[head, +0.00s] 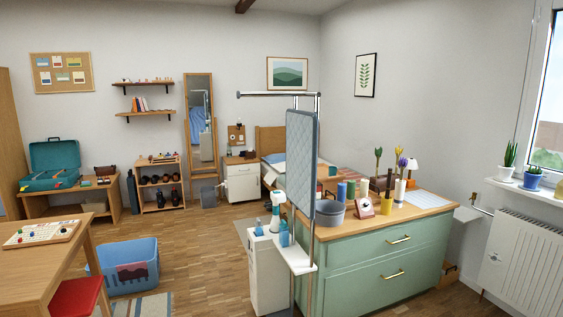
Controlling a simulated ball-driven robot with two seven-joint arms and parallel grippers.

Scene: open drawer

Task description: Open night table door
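The night table (242,183) is a small white cabinet with a wooden top, standing far off against the back wall beside the bed. Its front faces me and looks closed, with small dark handles or knobs too tiny to make out well. A few small items lie on its top. The bed (270,141) has a wooden headboard and is partly hidden by the upright padded board. Neither of my grippers is in view.
A green dresser (381,272) with a cluttered wooden top stands at the right front. A chrome rack with a padded board (301,160) and a white cabinet (268,280) stand beside it. A blue basket (125,270) and wooden table (40,262) are left. Wooden floor (200,240) between is mostly open.

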